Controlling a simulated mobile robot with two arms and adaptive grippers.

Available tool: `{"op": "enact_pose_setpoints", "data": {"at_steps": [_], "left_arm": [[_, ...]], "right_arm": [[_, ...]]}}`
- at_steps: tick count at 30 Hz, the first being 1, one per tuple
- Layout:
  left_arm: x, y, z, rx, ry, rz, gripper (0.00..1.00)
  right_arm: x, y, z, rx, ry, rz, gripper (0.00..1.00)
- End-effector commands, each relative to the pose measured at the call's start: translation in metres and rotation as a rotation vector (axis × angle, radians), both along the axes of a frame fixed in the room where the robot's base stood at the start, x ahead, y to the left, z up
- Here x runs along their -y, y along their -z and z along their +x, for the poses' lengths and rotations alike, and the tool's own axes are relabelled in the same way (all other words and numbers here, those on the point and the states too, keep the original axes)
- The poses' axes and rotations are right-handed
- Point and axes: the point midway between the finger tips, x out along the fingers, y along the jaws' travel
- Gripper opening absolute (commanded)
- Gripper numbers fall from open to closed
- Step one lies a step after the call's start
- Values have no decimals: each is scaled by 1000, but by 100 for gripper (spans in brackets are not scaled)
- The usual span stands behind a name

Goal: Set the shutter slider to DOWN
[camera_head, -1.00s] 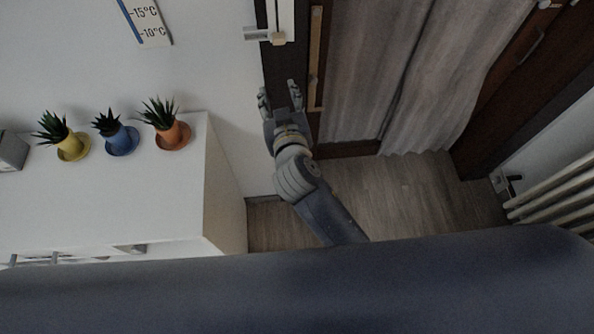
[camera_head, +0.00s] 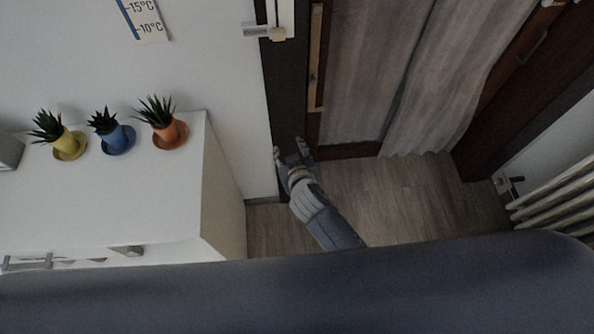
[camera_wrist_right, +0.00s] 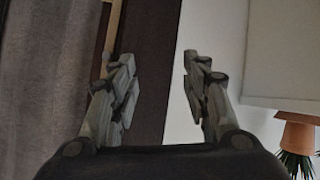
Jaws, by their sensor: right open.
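The shutter slider is a pale vertical strip (camera_head: 285,12) at the top edge of the head view, cut off above. A small beige knob (camera_head: 278,34) sits at its visible lower end, beside a small label plate (camera_head: 256,31) whose text I cannot read. My right gripper (camera_head: 290,150) is open and empty, well below the knob in the picture and apart from it. In the right wrist view its two fingers (camera_wrist_right: 158,78) are spread with nothing between them; the slider does not show there. My left gripper is not in view.
A white cabinet (camera_head: 110,195) with several potted plants, including an orange pot (camera_head: 170,134), stands at left. A grey curtain (camera_head: 385,80) hangs right of the dark frame (camera_head: 285,100). A radiator (camera_head: 560,190) is at far right. Wood floor (camera_head: 410,195) is clear.

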Motion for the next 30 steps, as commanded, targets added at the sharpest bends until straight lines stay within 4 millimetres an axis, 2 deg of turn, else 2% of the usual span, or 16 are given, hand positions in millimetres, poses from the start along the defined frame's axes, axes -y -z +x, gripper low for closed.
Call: {"op": "enact_pose_setpoints", "data": {"at_steps": [1, 6, 12, 30], "left_arm": [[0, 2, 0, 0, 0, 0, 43], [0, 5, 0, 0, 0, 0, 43], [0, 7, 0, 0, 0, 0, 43], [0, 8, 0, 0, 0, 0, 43]], "right_arm": [[2, 12, -4, -17, -3, -5, 43], [8, 40, -13, -62, -10, -16, 43], [13, 61, -20, -95, -16, -24, 43], [14, 66, -23, -104, -17, -26, 43]]}}
